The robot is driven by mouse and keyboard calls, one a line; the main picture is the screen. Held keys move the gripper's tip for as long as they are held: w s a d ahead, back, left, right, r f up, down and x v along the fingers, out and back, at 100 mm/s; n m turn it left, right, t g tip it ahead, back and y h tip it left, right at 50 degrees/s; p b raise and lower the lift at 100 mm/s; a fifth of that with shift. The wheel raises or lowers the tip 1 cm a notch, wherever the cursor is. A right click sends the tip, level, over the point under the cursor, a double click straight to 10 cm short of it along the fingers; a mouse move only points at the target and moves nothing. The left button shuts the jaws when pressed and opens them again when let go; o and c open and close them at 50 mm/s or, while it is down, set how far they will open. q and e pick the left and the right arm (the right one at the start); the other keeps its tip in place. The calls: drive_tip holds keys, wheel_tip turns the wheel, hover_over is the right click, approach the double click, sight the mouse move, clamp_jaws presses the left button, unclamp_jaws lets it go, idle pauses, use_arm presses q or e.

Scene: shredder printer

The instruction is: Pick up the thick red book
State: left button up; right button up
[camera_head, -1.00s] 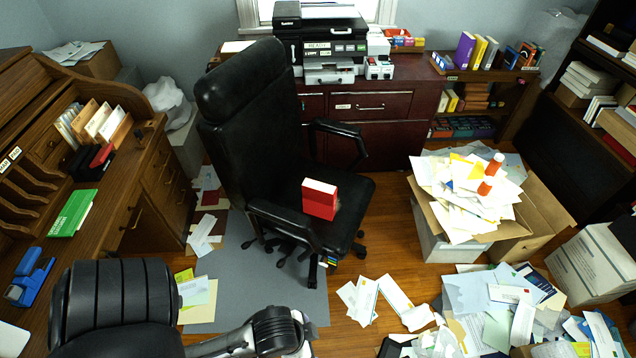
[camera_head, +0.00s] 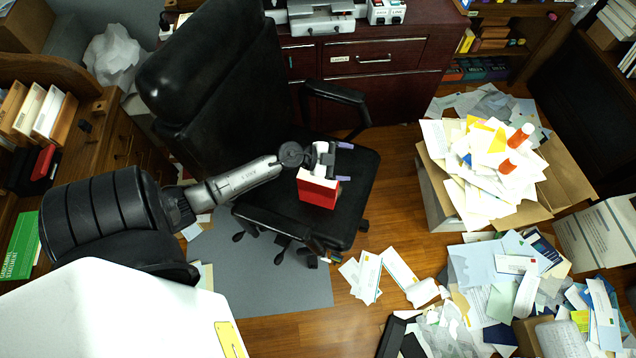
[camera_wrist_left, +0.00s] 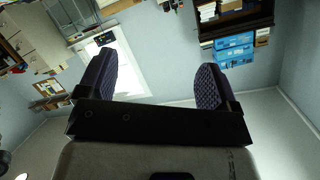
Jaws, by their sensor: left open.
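The thick red book (camera_head: 318,190) stands upright on the seat of the black office chair (camera_head: 352,170), its pale page edges facing up. My left gripper (camera_head: 345,162) is over the seat at the book, with its open fingers pointing right in the head view. It overlaps the top of the book there; whether it touches the book cannot be told. The left wrist view shows the two open fingers (camera_wrist_left: 155,85) with nothing between them, facing the wall and window, and no book. My right gripper is not in view.
The chair's armrest (camera_head: 335,95) rises behind the seat. A box heaped with papers (camera_head: 430,185) stands to the right, and loose papers (camera_head: 500,285) cover the floor at lower right. A wooden desk (camera_head: 120,140) is at left. Bare floor lies between chair and box.

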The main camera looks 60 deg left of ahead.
use_arm(q)
drive_tip(key=s+a+f+g, duration=0.2)
drive_tip(key=a+f+g, duration=0.3)
drive_tip(key=n+g+y, duration=0.1)
drive_tip(key=g+y, duration=0.1)
drive_tip(key=g, duration=0.3)
approach(318, 180)
drive_tip(key=shift+n+y, duration=0.3)
drive_tip(key=shift+n, duration=0.1)
drive_tip(key=b+x, duration=0.1)
drive_tip(key=x, duration=0.2)
drive_tip(key=b+x, duration=0.1)
drive_tip(key=shift+w+a+f+b, duration=0.15)
drive_tip(key=shift+a+f+b, duration=0.15)
drive_tip(key=shift+f, duration=0.1)
drive_tip(key=shift+w+d+f, duration=0.15)
drive_tip(key=shift+w+f, duration=0.05)
drive_tip(key=shift+f, duration=0.35)
drive_tip(key=b+x, duration=0.2)
drive_tip(key=x, duration=0.3)
drive_tip(key=shift+d+b, duration=0.15)
drive_tip(key=shift+b, duration=0.15)
drive_tip(key=shift+f, duration=0.1)
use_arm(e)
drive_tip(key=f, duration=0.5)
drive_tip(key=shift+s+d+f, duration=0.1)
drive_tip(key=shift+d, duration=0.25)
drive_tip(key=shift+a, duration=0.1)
use_arm(q)
drive_tip(key=shift+f, duration=0.2)
